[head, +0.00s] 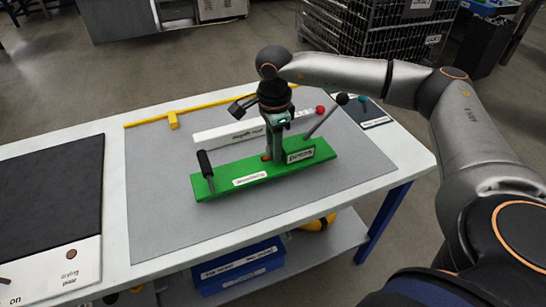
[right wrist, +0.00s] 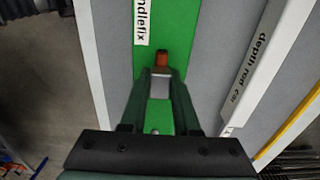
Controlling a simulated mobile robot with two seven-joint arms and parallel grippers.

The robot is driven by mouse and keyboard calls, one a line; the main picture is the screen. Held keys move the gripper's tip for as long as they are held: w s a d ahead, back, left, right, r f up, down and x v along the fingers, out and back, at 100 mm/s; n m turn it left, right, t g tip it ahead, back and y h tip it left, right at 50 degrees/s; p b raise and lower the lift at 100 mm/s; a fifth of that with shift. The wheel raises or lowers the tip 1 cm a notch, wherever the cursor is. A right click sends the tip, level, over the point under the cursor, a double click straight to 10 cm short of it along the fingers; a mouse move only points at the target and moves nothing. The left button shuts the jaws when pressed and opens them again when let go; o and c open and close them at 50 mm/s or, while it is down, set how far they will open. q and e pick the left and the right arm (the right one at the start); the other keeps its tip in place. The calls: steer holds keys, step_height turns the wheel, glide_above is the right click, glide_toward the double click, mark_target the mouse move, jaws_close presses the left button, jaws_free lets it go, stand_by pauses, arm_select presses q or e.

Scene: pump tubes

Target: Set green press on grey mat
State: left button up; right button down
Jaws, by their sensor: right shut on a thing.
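The green press (head: 230,182) is a long green base with a black upright handle (head: 205,165) at its left end and a slanted lever with a black knob (head: 342,99) at its right. It is over the grey mat (head: 170,215), level; I cannot tell whether it touches it. My right gripper (head: 270,155) points down at the press's middle and is shut on it. In the right wrist view the fingers (right wrist: 160,88) close around a small grey part, near an orange-brown piece (right wrist: 161,60) on the green base (right wrist: 178,25). My left gripper is not in view.
Behind the press lies a white depth rod bar (head: 225,131) with a red knob. A yellow T-shaped piece (head: 172,119) lies at the mat's back edge. A dark panel (head: 365,112) is at back right. A black drying pad (head: 50,195) is left. The mat's front is clear.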

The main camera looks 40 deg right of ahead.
steer(key=shift+w+f, duration=0.25)
steer(key=shift+f, duration=1.4)
steer(key=c, duration=0.6)
jaws_free()
steer(key=shift+s+f, duration=0.1)
steer(key=shift+f, duration=0.1)
steer(key=shift+c, duration=0.2)
steer(key=shift+r, duration=0.1)
step_height(320, 180, up, 12)
steer(key=shift+r+p, duration=0.1)
steer(key=shift+p, duration=0.35)
